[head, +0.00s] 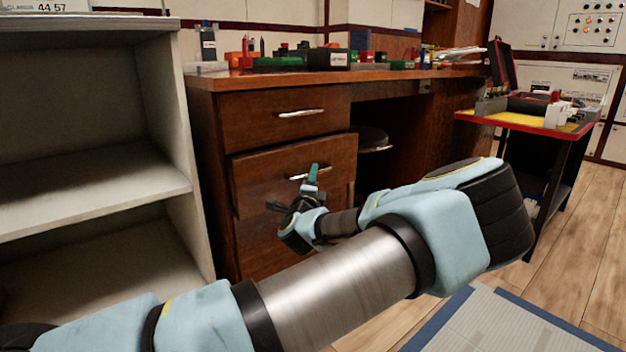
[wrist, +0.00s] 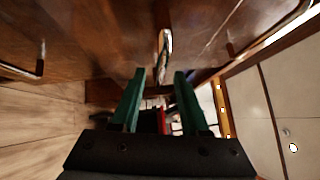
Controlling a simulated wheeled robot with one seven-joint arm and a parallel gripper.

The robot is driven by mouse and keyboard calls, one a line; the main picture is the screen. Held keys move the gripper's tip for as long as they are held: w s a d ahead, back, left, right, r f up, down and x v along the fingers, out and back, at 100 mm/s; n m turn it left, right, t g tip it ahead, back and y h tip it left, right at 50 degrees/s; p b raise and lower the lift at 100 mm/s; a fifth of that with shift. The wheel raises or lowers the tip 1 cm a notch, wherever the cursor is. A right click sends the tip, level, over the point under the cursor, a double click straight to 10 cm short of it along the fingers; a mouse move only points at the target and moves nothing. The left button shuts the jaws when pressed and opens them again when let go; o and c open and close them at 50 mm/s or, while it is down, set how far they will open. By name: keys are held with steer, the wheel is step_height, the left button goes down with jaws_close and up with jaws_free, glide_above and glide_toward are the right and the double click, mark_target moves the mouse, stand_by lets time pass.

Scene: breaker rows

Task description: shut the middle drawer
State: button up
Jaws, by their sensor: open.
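The brown wooden desk has a stack of drawers on its left side. The middle drawer (head: 260,180) stands slightly out from the desk front, its face a little proud of the top drawer (head: 255,120). Its silver handle (head: 300,176) is partly covered by my gripper (head: 312,178) in the head view. In the wrist view, my gripper (wrist: 160,76) is open, with two green fingers pointing at the drawer fronts. A silver handle (wrist: 164,50) shows just beyond and between the fingertips; contact cannot be told. The bottom drawer (head: 262,248) is partly hidden by my arm.
A pale open shelf (head: 90,200) stands close on the left. Several small items, including a green tray (head: 278,63), lie on the desktop. A stool (head: 373,138) is in the knee space. A red-edged table (head: 520,122) stands at right. Wooden floor (head: 585,230) is clear there.

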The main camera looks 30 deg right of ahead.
steer(key=shift+b+x, duration=0.3)
steer(key=shift+x, duration=1.1)
steer(key=shift+c, duration=0.2)
jaws_close()
